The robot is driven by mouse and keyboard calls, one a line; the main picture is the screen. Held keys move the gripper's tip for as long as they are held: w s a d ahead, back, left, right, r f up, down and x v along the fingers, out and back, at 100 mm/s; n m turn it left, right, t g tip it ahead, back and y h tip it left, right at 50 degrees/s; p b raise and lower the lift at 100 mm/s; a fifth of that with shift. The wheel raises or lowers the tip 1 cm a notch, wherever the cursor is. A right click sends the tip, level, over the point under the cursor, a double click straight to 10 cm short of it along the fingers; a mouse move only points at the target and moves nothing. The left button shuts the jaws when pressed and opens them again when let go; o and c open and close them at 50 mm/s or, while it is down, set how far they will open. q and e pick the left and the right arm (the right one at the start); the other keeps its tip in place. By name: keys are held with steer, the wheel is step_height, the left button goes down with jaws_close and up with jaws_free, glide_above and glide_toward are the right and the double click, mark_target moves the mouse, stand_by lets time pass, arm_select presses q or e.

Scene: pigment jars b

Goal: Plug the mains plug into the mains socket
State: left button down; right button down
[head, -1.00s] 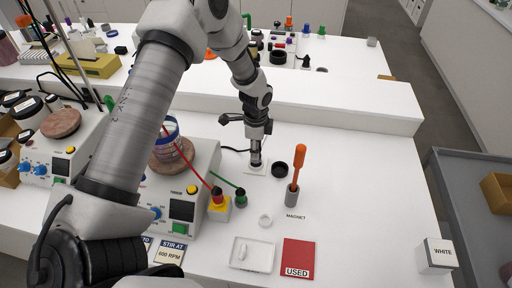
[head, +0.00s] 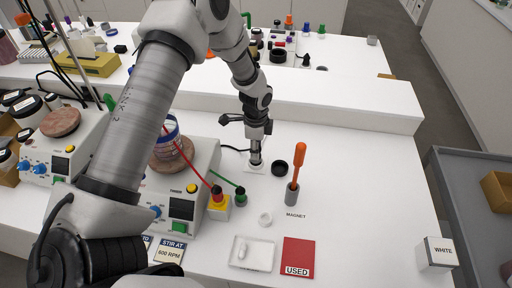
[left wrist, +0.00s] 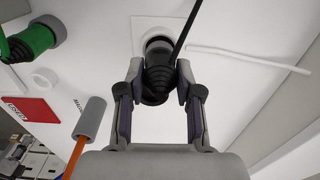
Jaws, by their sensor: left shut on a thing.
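The mains plug (left wrist: 157,76) is black with a ribbed body and a black cable. My left gripper (left wrist: 160,88) is shut on it, one finger on each side. I cannot tell how deep the plug sits. In the head view my left gripper (head: 256,150) points straight down over the socket plate (head: 247,170), and the plug is mostly hidden. My right gripper is not in view.
Left are green (head: 241,196) and red (head: 218,198) connectors and a stirrer (head: 205,160). In front lie a white tray (head: 240,266) and a red card (head: 298,255).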

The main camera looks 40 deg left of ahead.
arm_select(q)
steer(key=shift+f+b, duration=0.5)
steer(key=shift+f, duration=0.4)
steer(key=c, duration=0.7)
jaws_free()
step_height(320, 180, up, 12)
steer(key=shift+r, duration=0.1)
